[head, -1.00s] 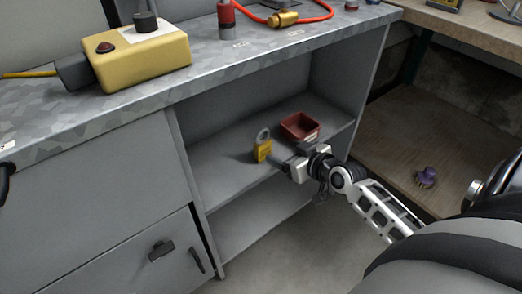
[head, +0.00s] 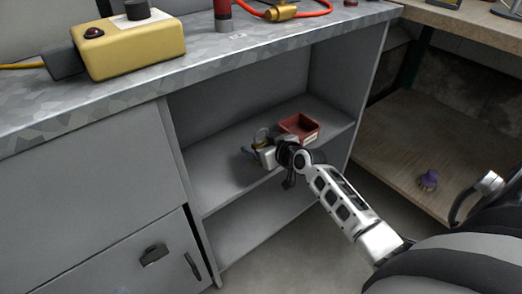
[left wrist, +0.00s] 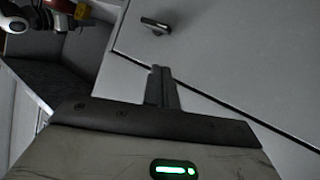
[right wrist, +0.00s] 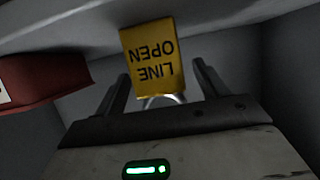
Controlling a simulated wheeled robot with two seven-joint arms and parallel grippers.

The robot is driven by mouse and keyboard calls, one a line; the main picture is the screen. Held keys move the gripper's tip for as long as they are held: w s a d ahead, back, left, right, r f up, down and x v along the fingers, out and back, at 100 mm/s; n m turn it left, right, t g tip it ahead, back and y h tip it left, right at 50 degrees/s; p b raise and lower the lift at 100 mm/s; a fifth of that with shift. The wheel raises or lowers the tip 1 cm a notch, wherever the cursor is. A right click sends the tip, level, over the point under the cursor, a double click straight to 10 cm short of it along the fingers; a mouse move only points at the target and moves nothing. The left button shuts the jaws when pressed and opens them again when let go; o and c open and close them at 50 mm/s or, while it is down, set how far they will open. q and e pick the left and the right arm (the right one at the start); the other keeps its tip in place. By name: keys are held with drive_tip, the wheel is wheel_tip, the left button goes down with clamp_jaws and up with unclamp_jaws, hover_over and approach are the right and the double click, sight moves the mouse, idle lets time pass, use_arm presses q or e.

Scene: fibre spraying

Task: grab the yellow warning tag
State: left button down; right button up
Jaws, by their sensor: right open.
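The yellow warning tag (right wrist: 153,58) shows in the right wrist view with the words "LINE OPEN" upside down and a pale ring at its lower end. My right gripper (right wrist: 160,82) is open, with one finger on each side of the tag. I cannot tell whether either finger touches it. In the head view my right gripper (head: 258,149) is at the cabinet's middle shelf and hides most of the tag; its ring (head: 262,134) shows above. My left gripper (left wrist: 162,85) shows in the left wrist view with its fingers together and empty, before a grey cabinet front.
A red open bin (head: 299,128) stands on the shelf (head: 215,182) just right of my right gripper. The cabinet's side wall (head: 360,85) and the counter (head: 225,60) above bound the space. A yellow control box (head: 130,45) sits on the counter.

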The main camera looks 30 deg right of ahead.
drive_tip(key=c, duration=1.1)
drive_tip(key=shift+r, duration=0.15)
